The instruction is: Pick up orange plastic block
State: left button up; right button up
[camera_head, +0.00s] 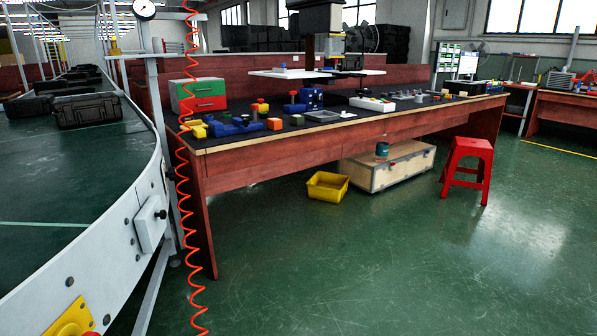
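A small orange block (275,124) sits on the dark top of the long reddish-brown workbench (330,152), near its front edge. It lies just right of a blue part (232,128). A brownish-orange piece (198,132) lies further left among yellow blocks (192,123). The material of these pieces is too small to tell. Neither of my grippers shows in the head view.
A curved conveyor (150,185) with black cases (87,110) runs along the left. A coiled red hose (184,190) hangs before the bench's left end. A yellow bin (327,186), a wooden crate (390,168) and a red stool (468,165) stand on the floor. The front floor is clear.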

aim_at(275, 124)
jog(key=i+u, duration=0.15)
jog(key=i, duration=0.35)
jog(key=i+l+u, duration=0.1)
jog(key=i, duration=0.4)
jog(key=u, duration=0.45)
jog(key=i+l+u, duration=0.25)
jog(key=u, duration=0.2)
jog(key=i+l+u, duration=0.15)
jog(key=l+u, duration=0.25)
jog(key=i+l+u, duration=0.15)
jog(key=l+u, duration=0.3)
